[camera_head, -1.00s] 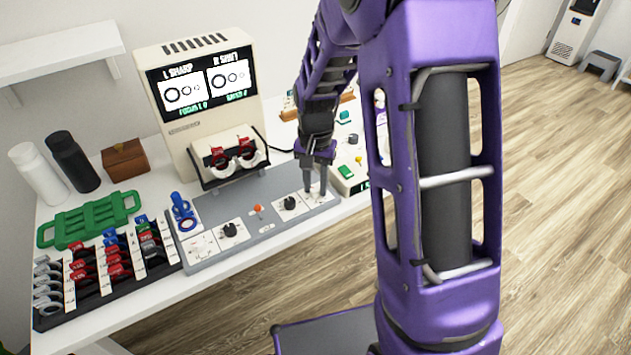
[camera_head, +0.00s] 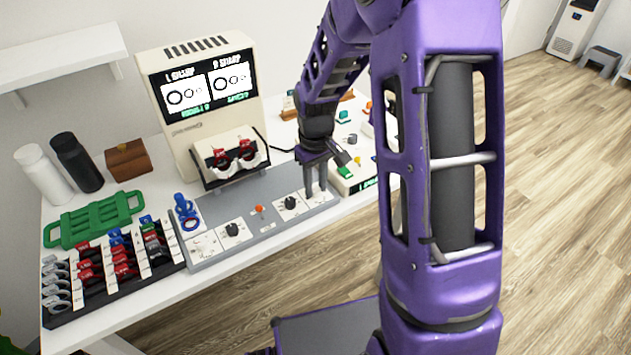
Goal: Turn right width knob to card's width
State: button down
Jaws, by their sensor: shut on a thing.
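My gripper (camera_head: 315,195) points down at the right end of the grey control panel (camera_head: 262,228). Its two dark fingers are shut on the right width knob, which the fingers mostly hide. The knob's pointer and markings are too small to read. A similar pale knob (camera_head: 203,246) sits at the panel's left end, with black knobs (camera_head: 232,229) and (camera_head: 291,202) and an orange-red lever (camera_head: 260,210) between. I cannot pick out a card for certain.
Behind the panel stands a cream machine (camera_head: 190,135) with a screen (camera_head: 205,85) showing rings, and a red-and-black lens frame (camera_head: 234,158). Lens racks (camera_head: 110,268), a green tray (camera_head: 95,220) and two bottles (camera_head: 76,160) stand at left. A box with a green button (camera_head: 345,172) is close right of my gripper.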

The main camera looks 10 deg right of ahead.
aim_at(316, 189)
jog(key=shift+r+n, duration=0.1)
jog(key=shift+n, duration=0.4)
dwell(0.3)
jog(key=c, duration=0.6)
grip_release()
notch_tip(316, 189, up, 17)
jog(key=p, duration=0.3)
jog(key=shift+r, duration=0.15)
